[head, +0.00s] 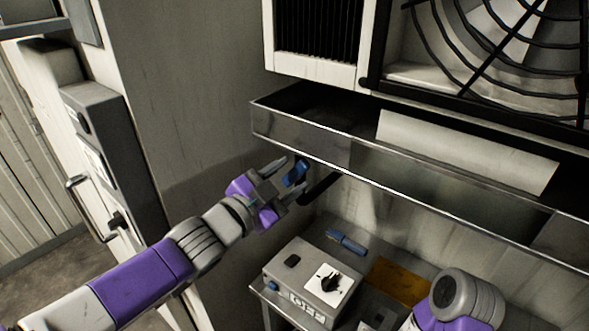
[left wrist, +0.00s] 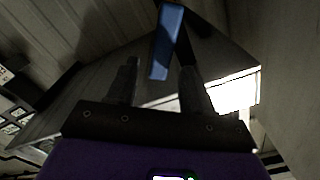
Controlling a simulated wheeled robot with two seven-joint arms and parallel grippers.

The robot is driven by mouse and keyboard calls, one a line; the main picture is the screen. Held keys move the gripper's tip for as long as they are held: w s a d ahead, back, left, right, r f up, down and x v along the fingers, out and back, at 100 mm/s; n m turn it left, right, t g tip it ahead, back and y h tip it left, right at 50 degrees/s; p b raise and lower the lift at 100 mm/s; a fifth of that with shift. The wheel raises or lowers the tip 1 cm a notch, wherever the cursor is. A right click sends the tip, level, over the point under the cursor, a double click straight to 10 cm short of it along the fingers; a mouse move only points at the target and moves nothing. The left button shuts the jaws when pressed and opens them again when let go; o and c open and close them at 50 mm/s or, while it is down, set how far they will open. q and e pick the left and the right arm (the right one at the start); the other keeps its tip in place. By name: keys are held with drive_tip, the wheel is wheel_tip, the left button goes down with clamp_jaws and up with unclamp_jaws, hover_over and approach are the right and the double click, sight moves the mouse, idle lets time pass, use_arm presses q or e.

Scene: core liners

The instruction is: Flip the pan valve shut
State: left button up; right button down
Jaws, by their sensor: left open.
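The metal drip pan (head: 300,137) runs under the wall unit in the head view. A blue valve lever (head: 297,171) hangs below the pan's left part, by a dark pipe (head: 320,187). My left gripper (head: 289,180) is open just below the pan, its fingertips on either side of the lever or close to it. In the left wrist view the blue lever (left wrist: 167,42) stands long and tilted, beyond and between the two open fingers (left wrist: 158,82). I cannot tell whether a finger touches it. My right gripper is out of view.
A bench below holds a grey box (head: 305,277) with a black knob, a blue tool (head: 347,242) and a brown patch (head: 398,280). A fan grille (head: 490,45) is above the pan. A wall stands behind my left arm.

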use_arm(q)
drive_tip(key=p+v, duration=0.1)
drive_tip(key=v, duration=0.4)
